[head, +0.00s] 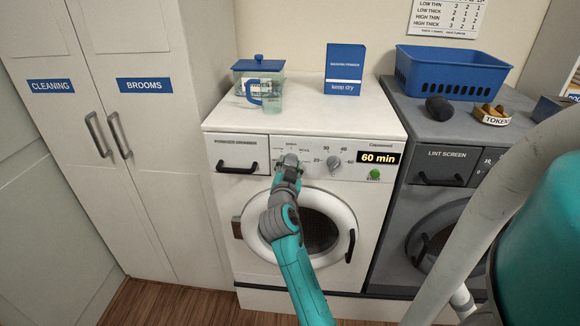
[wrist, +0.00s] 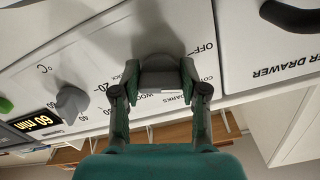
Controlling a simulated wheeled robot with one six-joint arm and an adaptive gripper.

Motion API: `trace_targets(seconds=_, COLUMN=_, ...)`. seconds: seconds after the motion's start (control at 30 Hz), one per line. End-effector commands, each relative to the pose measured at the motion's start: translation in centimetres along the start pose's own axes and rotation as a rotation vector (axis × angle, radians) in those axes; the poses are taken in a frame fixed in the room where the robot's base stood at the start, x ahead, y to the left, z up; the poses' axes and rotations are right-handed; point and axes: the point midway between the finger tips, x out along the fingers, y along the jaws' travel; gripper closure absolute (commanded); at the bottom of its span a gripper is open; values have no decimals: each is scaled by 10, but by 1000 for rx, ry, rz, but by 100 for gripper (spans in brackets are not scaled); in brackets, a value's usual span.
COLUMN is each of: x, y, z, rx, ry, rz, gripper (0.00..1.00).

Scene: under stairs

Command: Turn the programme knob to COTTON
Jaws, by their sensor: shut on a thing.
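The programme knob (wrist: 162,78) is a grey knob on the white washer's control panel. My gripper (head: 287,162) reaches the panel in the head view and mostly hides the knob there. In the wrist view my gripper (wrist: 160,85) has a finger on each side of the knob and is shut on it. The wrist view shows OFF, a partly hidden label starting with CO, one that seems to read DARKS, and one starting with WO around the knob. A pale mark shows on the knob's lower edge near the DARKS label; its exact pointing is hard to tell.
The temperature knob (head: 334,162), the 60 min display (head: 379,158) and a green START button (head: 374,174) are to the right. The powder drawer (head: 240,154) is to the left. A jug (head: 266,94), a blue box (head: 344,70) and a grey dryer (head: 446,150) stand nearby.

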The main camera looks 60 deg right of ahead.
Motion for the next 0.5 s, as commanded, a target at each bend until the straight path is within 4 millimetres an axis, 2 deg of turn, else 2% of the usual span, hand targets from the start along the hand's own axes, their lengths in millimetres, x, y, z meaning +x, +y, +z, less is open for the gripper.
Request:
trace_targets(seconds=0.2, x=0, y=-1, z=0, rx=170, ry=0, rz=0, gripper=92)
trace_targets(seconds=0.5, x=0, y=-2, z=0, rx=320, ry=0, rz=0, gripper=92)
